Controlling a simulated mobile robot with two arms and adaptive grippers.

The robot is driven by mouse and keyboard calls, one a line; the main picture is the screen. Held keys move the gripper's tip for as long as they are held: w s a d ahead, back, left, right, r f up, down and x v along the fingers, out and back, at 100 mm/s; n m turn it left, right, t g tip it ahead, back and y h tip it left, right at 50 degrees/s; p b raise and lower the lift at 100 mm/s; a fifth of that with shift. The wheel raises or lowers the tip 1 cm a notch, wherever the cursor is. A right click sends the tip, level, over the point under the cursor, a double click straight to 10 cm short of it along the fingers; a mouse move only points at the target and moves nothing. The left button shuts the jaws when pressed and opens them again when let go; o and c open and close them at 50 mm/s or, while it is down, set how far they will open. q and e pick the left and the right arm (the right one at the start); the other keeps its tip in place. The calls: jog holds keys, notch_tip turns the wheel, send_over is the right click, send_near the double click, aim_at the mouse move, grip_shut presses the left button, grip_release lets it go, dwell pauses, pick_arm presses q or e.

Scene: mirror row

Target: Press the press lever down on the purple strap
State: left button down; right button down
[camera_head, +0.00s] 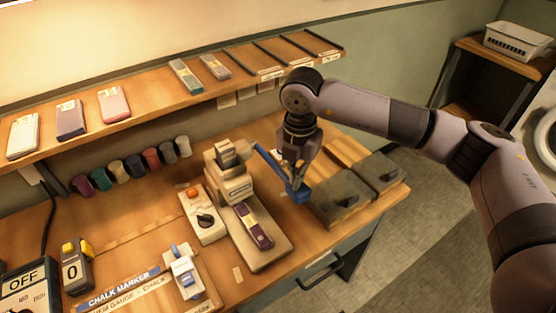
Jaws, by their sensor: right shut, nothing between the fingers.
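My right gripper (294,178) is shut and empty, pointing down at the lever's handle end. It overlaps part of the lever; I cannot tell whether it touches. My left gripper is not in view.
A beige box with a red button (203,214) stands left of the press. Dark lidded boxes (341,202) sit on the right of the bench. A chalk marker gauge (183,272) lies at the front. A shelf (150,101) with cases runs above thread spools.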

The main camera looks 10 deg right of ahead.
jog(key=shift+f+b, duration=1.3)
jog(key=shift+f, duration=0.55)
jog(key=shift+r+p, duration=1.55)
jog(key=shift+r, duration=0.95)
notch_tip(320, 180, up, 10)
jog(key=p, duration=0.5)
jog(key=shift+r+p, duration=0.2)
jog(key=shift+p, duration=0.1)
